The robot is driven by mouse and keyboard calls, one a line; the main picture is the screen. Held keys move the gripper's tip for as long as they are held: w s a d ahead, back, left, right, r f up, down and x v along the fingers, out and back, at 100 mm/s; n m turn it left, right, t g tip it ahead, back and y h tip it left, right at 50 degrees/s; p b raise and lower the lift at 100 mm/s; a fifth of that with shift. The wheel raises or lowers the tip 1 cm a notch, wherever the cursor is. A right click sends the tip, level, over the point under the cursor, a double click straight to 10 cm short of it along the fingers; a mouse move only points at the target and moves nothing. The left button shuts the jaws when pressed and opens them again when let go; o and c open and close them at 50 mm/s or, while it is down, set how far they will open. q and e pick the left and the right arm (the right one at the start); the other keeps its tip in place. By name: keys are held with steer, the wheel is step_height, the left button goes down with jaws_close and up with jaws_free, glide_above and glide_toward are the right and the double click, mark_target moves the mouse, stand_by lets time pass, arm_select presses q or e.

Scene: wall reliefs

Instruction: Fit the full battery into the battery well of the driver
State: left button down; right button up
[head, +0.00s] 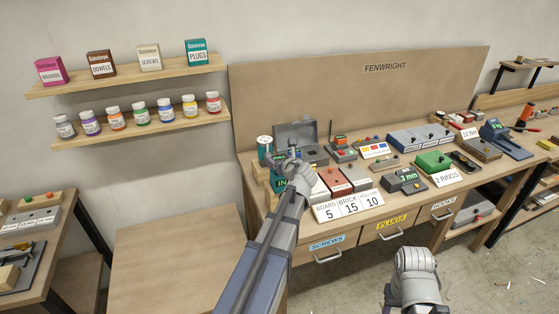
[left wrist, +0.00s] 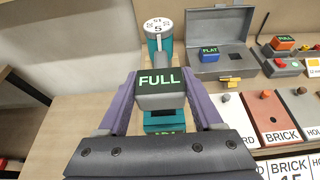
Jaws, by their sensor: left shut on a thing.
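My left gripper (head: 291,157) is over the left end of the bench. In the left wrist view its purple fingers (left wrist: 161,97) are shut on the full battery (left wrist: 160,82), a grey block with a green FULL label. The teal driver (left wrist: 158,46), with a white dial top reading 5, stands just beyond the battery; the driver also shows in the head view (head: 265,148). More teal shows below the battery. The battery well is hidden behind the battery and fingers. My right gripper (head: 415,268) is low in front of the bench; its fingertips do not show clearly.
An open grey case (left wrist: 212,62) beside the driver holds a block labelled FLAT (left wrist: 209,50). A bare wooden table (head: 170,260) is at left.

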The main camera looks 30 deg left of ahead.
arm_select(q)
steer(key=shift+f+b, duration=1.35)
steer(key=shift+f, duration=0.15)
jaws_free()
steer(key=shift+r, duration=0.1)
steer(key=p+v, duration=0.3)
steer(key=v, duration=0.5)
steer(key=shift+a, duration=0.1)
